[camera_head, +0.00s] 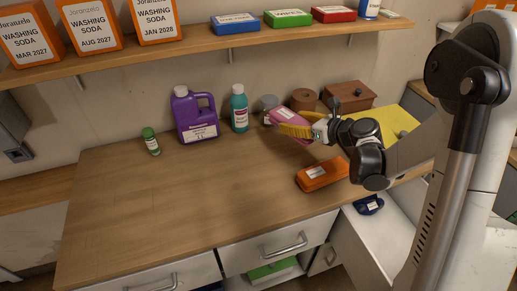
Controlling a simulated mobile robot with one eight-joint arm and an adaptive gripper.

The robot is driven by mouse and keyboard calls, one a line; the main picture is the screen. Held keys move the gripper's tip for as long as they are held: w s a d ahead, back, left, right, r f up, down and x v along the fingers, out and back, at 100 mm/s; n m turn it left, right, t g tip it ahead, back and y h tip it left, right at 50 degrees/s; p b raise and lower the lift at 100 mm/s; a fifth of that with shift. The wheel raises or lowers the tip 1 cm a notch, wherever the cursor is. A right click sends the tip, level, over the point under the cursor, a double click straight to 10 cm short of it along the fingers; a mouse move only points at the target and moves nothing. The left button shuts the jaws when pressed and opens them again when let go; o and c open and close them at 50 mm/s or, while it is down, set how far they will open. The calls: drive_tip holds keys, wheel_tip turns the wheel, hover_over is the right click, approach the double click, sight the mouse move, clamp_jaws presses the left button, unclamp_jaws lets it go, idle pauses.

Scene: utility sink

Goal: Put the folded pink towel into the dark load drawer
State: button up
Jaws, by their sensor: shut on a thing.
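My gripper (311,128) is over the back right of the wooden counter, pointing left. It is shut on a pink folded item with a pale label, which looks like the folded pink towel (285,113). A yellow strip (296,130) lies along the towel's near side; I cannot tell whether it is part of the gripper or another thing. The towel appears raised above the counter, with its right end hidden by the gripper. I cannot make out a dark load drawer in this view.
An orange folded item (322,174) lies below my gripper. A purple jug (194,116), teal bottle (239,110), brown roll (304,98) and wooden box (348,96) stand along the back. A shelf (200,47) hangs above. The counter's left and middle are mostly clear.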

drive_tip(key=b, duration=0.4)
hover_over(260, 152)
wheel_tip(260, 152, down, 6)
drive_tip(key=shift+f, duration=0.25)
drive_tip(key=shift+f+b, duration=0.9)
drive_tip(key=shift+f, duration=1)
drive_tip(key=shift+f, duration=0.2)
drive_tip(key=o, duration=1.2)
drive_tip(key=shift+o, duration=0.2)
drive_tip(key=shift+r, duration=0.1)
